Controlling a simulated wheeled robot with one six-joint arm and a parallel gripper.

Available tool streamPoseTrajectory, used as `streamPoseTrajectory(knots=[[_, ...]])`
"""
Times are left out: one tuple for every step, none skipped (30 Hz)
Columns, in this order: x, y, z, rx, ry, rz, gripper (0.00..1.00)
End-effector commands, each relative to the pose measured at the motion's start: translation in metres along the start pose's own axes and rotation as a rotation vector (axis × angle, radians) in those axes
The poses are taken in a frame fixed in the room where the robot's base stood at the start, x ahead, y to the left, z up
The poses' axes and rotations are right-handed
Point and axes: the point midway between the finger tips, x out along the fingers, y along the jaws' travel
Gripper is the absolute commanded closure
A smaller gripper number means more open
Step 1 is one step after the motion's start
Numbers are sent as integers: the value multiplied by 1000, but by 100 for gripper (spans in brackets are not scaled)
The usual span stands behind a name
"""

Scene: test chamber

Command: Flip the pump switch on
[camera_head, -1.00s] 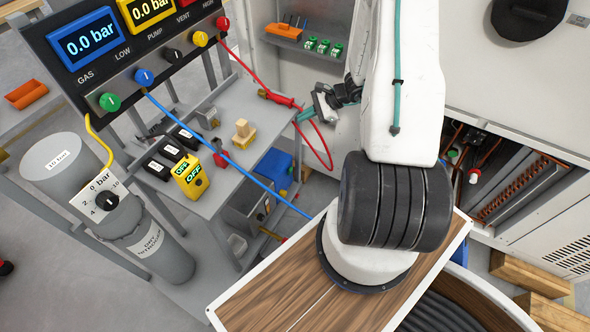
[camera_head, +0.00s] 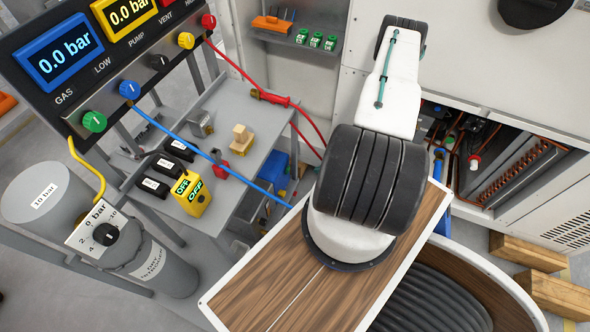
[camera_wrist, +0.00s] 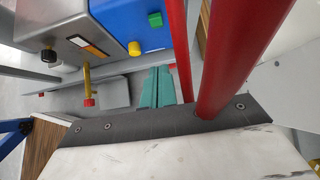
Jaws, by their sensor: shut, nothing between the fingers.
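In the wrist view a grey metal box with a blue block (camera_wrist: 130,20) stands just beyond my gripper (camera_wrist: 156,86). The grey box (camera_wrist: 65,22) carries a black knob, a framed orange patch (camera_wrist: 88,46) and a yellow fitting (camera_wrist: 88,88). The patch may be the pump switch, but I cannot tell for sure. The blue block carries a green button and a yellow knob. My teal fingers are shut, empty, and appear apart from the box. In the head view blue equipment (camera_head: 272,172) shows partly under the grey table; my gripper is hidden behind my arm.
Red hoses (camera_wrist: 235,50) cross close in front of the wrist camera. The gauge panel (camera_head: 85,60) reads 0.0 bar. The grey table (camera_head: 235,115) holds black modules and a yellow OFF device (camera_head: 192,193). A gas cylinder (camera_head: 45,200) stands left; an open cabinet (camera_head: 500,160) is at right.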

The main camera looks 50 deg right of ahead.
Motion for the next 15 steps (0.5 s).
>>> streamPoseTrajectory(knots=[[1, 0, 0, 0, 0, 0, 100], [2, 0, 0, -1, 0, 1, 100], [5, 0, 0, -1, 0, 1, 100], [8, 0, 0, -1, 0, 2, 100], [11, 1, 0, -1, 0, 2, 100], [16, 1, 0, -1, 0, 3, 100], [22, 1, 0, -2, -1, 3, 100], [27, 2, 1, -3, -1, 4, 100], [35, 2, 0, -3, -1, 4, 100], [42, 2, 0, -4, -1, 4, 100], [48, 2, 1, -4, -1, 5, 100], [57, 2, 1, -5, -1, 5, 100], [64, 2, 1, -4, -1, 5, 100], [70, 2, 1, -4, -1, 4, 100], [79, 3, 1, -5, -1, 6, 100]])
